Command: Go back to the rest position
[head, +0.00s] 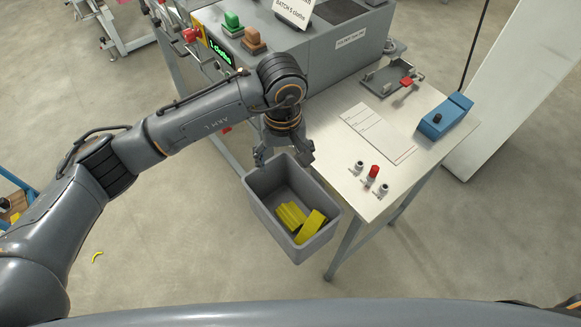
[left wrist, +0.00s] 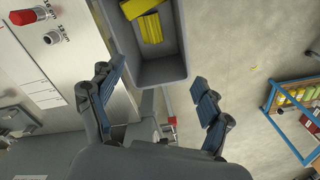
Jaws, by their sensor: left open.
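My left gripper (head: 284,152) is open and empty. In the head view it hangs at the back rim of a grey bin (head: 259,205). Yellow cloth packs (head: 295,218) lie inside the bin, one leaning on the others. In the left wrist view the two fingers (left wrist: 158,98) stand wide apart, with the bin (left wrist: 160,72) and the yellow packs (left wrist: 149,27) beyond them. Whether a finger touches the rim I cannot tell. My right gripper is not in view.
A metal table (head: 420,165) stands right of the bin, with a paper sheet (head: 378,134), a blue box (head: 445,116), a red-capped knob (head: 373,174) and a small tray (head: 378,80). A grey machine (head: 325,45) with green and brown buttons stands behind.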

